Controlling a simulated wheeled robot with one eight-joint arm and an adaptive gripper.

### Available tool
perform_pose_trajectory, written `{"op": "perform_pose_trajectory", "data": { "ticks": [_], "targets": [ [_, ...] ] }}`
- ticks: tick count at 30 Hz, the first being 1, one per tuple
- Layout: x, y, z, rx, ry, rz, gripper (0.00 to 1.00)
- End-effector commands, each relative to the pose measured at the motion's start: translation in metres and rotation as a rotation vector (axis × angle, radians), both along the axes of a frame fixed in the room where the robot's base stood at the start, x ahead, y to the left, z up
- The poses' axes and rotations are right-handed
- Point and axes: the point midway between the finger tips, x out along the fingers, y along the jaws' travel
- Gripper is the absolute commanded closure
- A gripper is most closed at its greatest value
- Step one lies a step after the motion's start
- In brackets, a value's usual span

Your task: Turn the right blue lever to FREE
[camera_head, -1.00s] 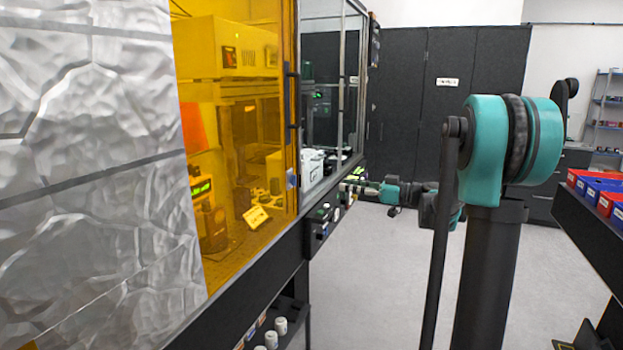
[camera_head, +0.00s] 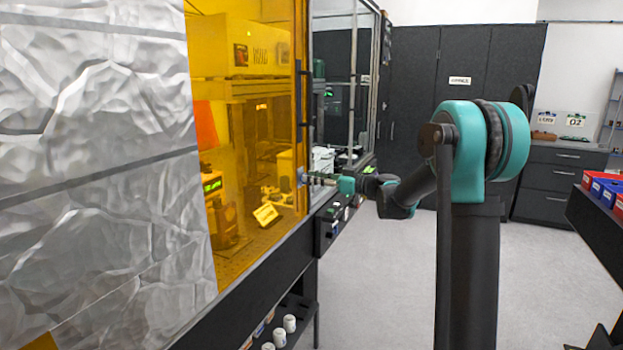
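A small blue-grey fitting (camera_head: 301,177), which looks like the lever, sits on the right edge of the amber enclosure door (camera_head: 240,235). It is partly covered and too small to read its position or any FREE mark. My gripper (camera_head: 312,179) reaches in from the right, level with the fitting. Its fingertips are at or very close to the fitting; I cannot tell whether they touch it. The fingers are too small to show whether they are open or shut. No second blue lever can be made out.
A black control box (camera_head: 329,228) with small knobs sits just below my gripper on the bench edge. A glass cabinet (camera_head: 345,80) stands behind. White jars (camera_head: 289,323) stand on a low shelf. Red and blue bins (camera_head: 603,187) lie at right. The grey floor between is clear.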

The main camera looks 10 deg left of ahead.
Motion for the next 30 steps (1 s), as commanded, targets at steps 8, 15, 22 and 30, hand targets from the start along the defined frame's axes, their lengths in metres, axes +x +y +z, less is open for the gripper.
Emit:
{"op": "perform_pose_trajectory", "data": {
  "ticks": [8,15,22,30],
  "targets": [
    [0.0028,0.0073,-0.0001,0.000,0.000,-0.001,0.72],
    [0.0026,0.0069,-0.0001,0.000,0.000,-0.001,0.85],
    [0.0026,0.0068,-0.0002,0.000,0.000,-0.001,1.00],
    [0.0026,0.0067,-0.0002,0.004,0.012,-0.001,1.00]
  ]
}}
